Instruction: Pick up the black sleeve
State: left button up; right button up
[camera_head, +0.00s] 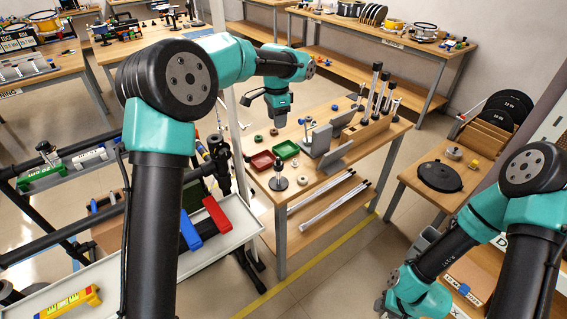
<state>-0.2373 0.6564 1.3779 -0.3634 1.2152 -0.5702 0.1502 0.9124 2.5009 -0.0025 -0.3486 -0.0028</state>
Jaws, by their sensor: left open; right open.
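Several upright rods with dark, sleeve-like parts (375,92) stand at the back right of the middle wooden table (330,195). I cannot tell for sure which dark piece is the black sleeve. My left gripper (280,122) points down above the back left of this table, to the left of the rods and apart from them. It is small in view, open, with nothing seen in it. My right gripper (385,306) is low at the bottom of the picture, right of the middle table's front; it is open, its fingertips hard to make out.
A red tray (262,161) and a green tray (286,149) lie on the middle table, with a dark-topped post on a round base (278,180) in front. Grey metal brackets (318,138) stand between the trays and rods. A side table at right holds a black disc (440,177).

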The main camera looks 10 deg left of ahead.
pick_arm(q)
send_over(278, 159)
notch_tip(278, 159, down, 12)
jog(key=shift+f, duration=0.2)
dwell(0.5)
jog(key=shift+w+f, duration=0.2)
jog(key=shift+f, duration=2.4)
grip_shut()
